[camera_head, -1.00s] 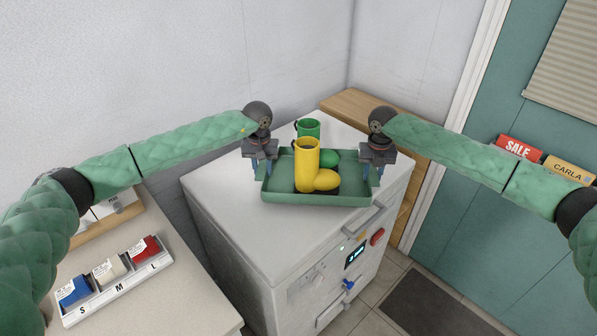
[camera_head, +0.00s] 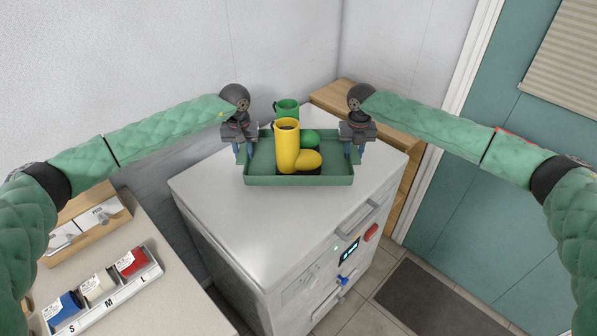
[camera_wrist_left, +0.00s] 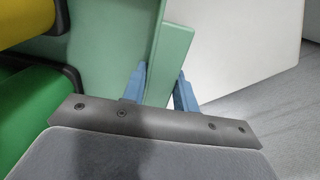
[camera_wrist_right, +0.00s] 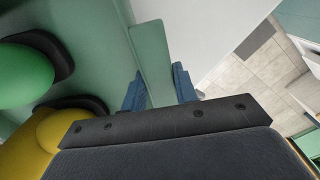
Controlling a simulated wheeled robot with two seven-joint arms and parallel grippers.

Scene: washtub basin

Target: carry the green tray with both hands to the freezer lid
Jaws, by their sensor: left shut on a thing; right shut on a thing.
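The green tray (camera_head: 300,180) is over the white freezer lid (camera_head: 225,200), toward its back part. I cannot tell whether it touches the lid. A yellow boot (camera_head: 287,150) and a green boot (camera_head: 288,106) stand upright in the tray, with their toes to the right. My left gripper (camera_head: 243,152) is shut on the tray's left wall, which shows between its blue fingers in the left wrist view (camera_wrist_left: 160,85). My right gripper (camera_head: 354,152) is shut on the right wall, also seen in the right wrist view (camera_wrist_right: 158,88). Both arms reach in from the sides.
A wooden shelf (camera_head: 345,98) stands behind the freezer. A teal door (camera_head: 480,200) and dark mat (camera_head: 440,300) are at right. The lid's front is bare.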

